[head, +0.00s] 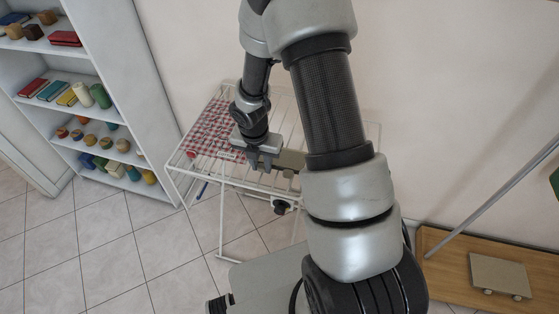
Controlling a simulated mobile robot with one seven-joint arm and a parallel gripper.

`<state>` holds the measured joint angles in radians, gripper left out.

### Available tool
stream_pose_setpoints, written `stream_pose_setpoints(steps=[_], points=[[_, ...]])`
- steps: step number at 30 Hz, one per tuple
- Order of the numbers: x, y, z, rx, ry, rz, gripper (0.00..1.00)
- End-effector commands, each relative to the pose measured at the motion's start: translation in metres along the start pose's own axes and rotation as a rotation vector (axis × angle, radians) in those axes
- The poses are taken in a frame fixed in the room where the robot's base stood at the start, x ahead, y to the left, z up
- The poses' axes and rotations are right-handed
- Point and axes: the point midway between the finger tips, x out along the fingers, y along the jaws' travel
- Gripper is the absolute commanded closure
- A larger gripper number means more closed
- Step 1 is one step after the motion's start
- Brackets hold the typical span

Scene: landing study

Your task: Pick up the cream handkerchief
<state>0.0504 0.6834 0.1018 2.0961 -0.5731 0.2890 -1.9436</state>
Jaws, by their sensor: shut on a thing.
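A white wire drying rack (228,183) stands against the wall. My gripper (264,163) is over its top, partly behind my own arm. It is shut on a small tan-beige piece that shows just right of the fingers, which I take to be the cream handkerchief (291,159). Its right part is hidden behind my arm, and I cannot tell whether it touches the rack's bars. A red-and-white checked cloth (211,127) lies on the rack's left side, left of my gripper.
A white shelf unit (113,82) with books, jars and small blocks stands at the left. A wooden board (450,267) bearing a beige box-like thing (499,275) is at the lower right, with a slanting grey pole (490,200) above. Tiled floor (120,250) is clear at lower left.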

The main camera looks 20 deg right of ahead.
Motion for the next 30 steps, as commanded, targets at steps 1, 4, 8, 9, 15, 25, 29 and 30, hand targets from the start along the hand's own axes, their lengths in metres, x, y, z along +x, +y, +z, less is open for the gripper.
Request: stream_pose_setpoints(steps=[1, 4, 8, 9, 15, 25, 29, 30], points=[[-0.006, 0.0, 0.001, 0.0, -0.001, 0.0, 0.95], [-0.014, 0.0, 0.002, 0.001, 0.0, 0.0, 0.95], [-0.025, 0.0, 0.004, 0.0, 0.0, 0.001, 0.95], [-0.028, 0.0, 0.004, 0.0, 0.0, 0.001, 0.95], [-0.044, 0.0, 0.007, 0.0, -0.001, 0.001, 0.95], [-0.066, 0.0, 0.01, 0.001, 0.0, 0.0, 0.95], [-0.067, 0.0, 0.01, 0.0, 0.0, 0.0, 0.95], [-0.067, 0.0, 0.01, 0.0, 0.0, 0.0, 0.95]])
